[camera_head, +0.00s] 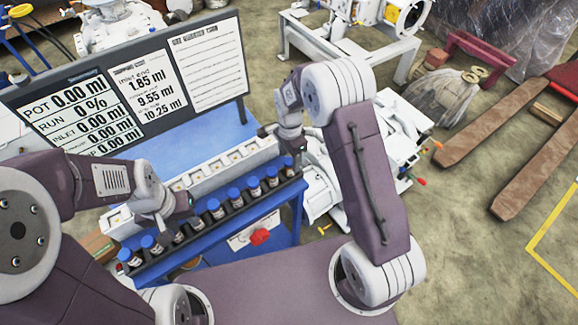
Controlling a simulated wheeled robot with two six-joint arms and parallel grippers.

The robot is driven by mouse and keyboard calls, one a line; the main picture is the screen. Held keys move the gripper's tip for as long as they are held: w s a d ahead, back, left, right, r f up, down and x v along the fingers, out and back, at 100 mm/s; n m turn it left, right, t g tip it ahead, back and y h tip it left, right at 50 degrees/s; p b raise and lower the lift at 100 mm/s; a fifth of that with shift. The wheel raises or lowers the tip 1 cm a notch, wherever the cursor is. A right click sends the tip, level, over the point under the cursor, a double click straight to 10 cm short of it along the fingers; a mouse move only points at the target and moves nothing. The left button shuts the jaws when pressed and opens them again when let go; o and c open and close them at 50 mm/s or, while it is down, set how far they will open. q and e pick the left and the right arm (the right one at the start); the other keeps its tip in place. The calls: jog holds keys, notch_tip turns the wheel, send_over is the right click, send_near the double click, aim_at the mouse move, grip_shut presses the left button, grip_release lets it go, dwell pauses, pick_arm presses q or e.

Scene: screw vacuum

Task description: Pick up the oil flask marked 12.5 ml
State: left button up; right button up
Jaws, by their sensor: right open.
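Several small dark flasks with blue caps, such as this flask (215,209), stand upright in a row in a dark rack (222,226) along the front of the blue bench. Their labels are too small to read, so I cannot tell which is marked 12.5 ml. My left gripper (178,212) is over the left-middle part of the row; its fingers are unclear and partly hide flasks. My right gripper (297,158) is open, pointing down at the right end of the row, close to the last flask (288,166). I cannot tell whether it touches it.
Behind the rack is a row of white compartments (205,178). A board (130,85) at the back shows pot, run and inlet readings and a dispensing list. A red knob (260,236) sits on the bench front. White machinery (325,185) stands close on the right.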

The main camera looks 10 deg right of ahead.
jog(key=f, duration=0.4)
jog(key=shift+s+f+p, duration=0.2)
jog(key=shift+f+p, duration=0.05)
jog(key=shift+p, duration=0.1)
jog(key=shift+w+f, duration=0.15)
grip_shut()
jog(key=shift+r, duration=0.6)
notch_tip(320, 180, up, 3)
jog(key=shift+b, duration=0.3)
jog(key=s+d+r+b, duration=0.1)
jog(key=s+d+r, duration=0.5)
jog(key=d, duration=0.3)
jog(key=shift+s+d+r, duration=0.25)
jog(key=shift+d+r, duration=0.1)
jog(key=shift+r, duration=0.1)
